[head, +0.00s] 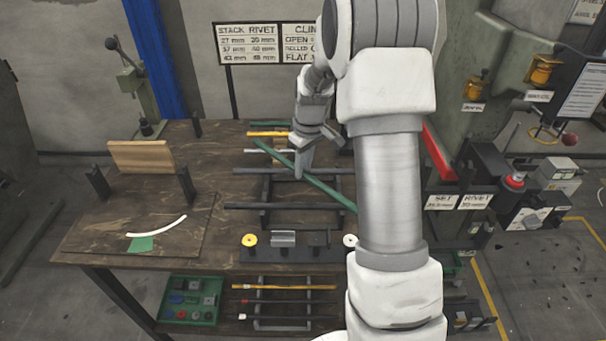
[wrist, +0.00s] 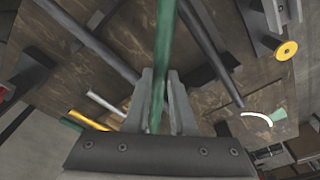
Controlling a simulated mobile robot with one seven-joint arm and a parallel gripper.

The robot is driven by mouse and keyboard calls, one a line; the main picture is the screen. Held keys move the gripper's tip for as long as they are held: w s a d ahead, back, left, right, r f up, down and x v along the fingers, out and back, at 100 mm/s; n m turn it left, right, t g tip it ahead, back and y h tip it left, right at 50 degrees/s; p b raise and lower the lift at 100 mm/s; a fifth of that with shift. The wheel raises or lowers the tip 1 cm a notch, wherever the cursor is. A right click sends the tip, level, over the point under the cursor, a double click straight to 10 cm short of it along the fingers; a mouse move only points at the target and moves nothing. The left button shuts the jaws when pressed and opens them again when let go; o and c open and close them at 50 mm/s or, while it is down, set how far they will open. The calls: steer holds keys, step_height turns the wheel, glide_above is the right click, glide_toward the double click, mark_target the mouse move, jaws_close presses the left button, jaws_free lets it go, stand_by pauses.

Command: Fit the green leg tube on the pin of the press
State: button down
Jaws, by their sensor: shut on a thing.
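The green leg tube (head: 325,190) slants across the head view above the dark rack on the workbench, with its right end passing behind my own arm. My gripper (head: 301,172) is shut on it, toward its upper-left part. In the wrist view the tube (wrist: 164,45) runs between the two fingers of my gripper (wrist: 161,95) and out of the top edge. The big grey-green press (head: 497,52) stands at the right, apart from the tube. I cannot make out its pin; my arm hides part of that side.
The rack (head: 262,206) holds yellow, white and green tubes at its back. A wooden block (head: 140,156), a white curved strip (head: 157,228) and a yellow disc (head: 249,240) are on the bench. A red bar (head: 438,153) and control boxes (head: 527,208) stand right of my arm.

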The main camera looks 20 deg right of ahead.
steer(key=s+d+r, duration=0.6)
steer(key=d+r, duration=0.1)
steer(key=d, duration=0.3)
steer(key=shift+r, duration=0.25)
steer(key=shift+s, duration=0.15)
